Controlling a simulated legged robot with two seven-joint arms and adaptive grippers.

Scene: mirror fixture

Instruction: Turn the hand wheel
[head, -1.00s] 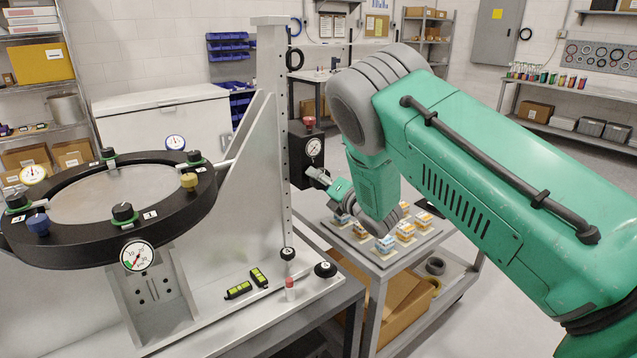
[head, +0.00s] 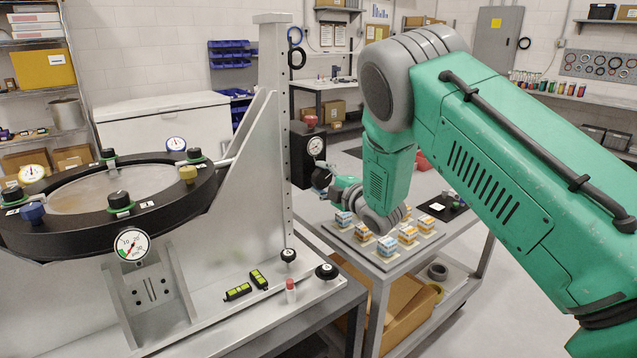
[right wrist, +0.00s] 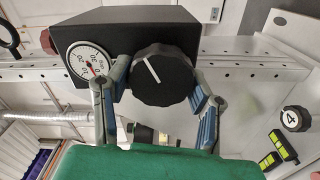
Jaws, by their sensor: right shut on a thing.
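The hand wheel is a black ridged knob (right wrist: 163,75) with a white line on its face. It sits on a black box with a dial (right wrist: 90,62). In the head view the hand wheel (head: 321,179) is small and dark on the box's lower right, partly hidden by my gripper. My right gripper (right wrist: 160,95) has one finger on each side of the knob and is shut on it. It also shows in the head view (head: 335,187), mostly hidden behind my green arm. The white line points to the upper left in the wrist view. My left gripper is out of view.
The box is mounted on a grey upright (head: 274,150) beside a large black ring (head: 150,215) with several knobs and gauges. A cart (head: 425,258) with small coloured boxes stands just below my gripper. A knob marked 4 (right wrist: 295,116) is at the right in the wrist view.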

